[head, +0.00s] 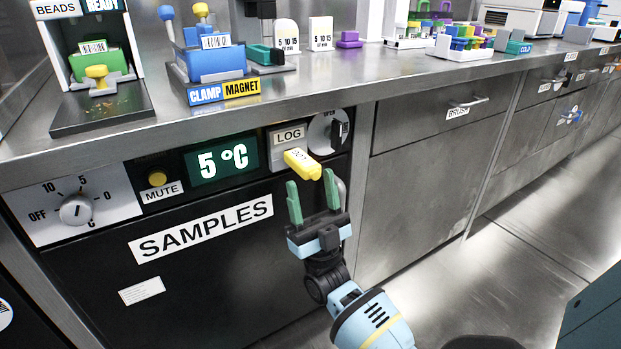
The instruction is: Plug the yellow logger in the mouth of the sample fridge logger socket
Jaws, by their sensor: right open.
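The yellow logger (302,163) sticks out at the socket under the LOG label (289,135) on the sample fridge's (160,250) black front panel. Its inner end meets the socket area; how deep it sits I cannot tell. The socket mouth is hidden behind it. My right gripper (311,181) is open, its two green fingers pointing up towards the panel just below the logger. The fingers appear apart from the logger, with nothing between them. My left gripper is not in view.
A dark rotary knob (338,130) sits right of the socket. The 5 °C display (221,160), mute button (157,178) and temperature dial (76,209) are to the left. The steel counter edge (330,92) overhangs above. Drawers (440,115) and open floor lie right.

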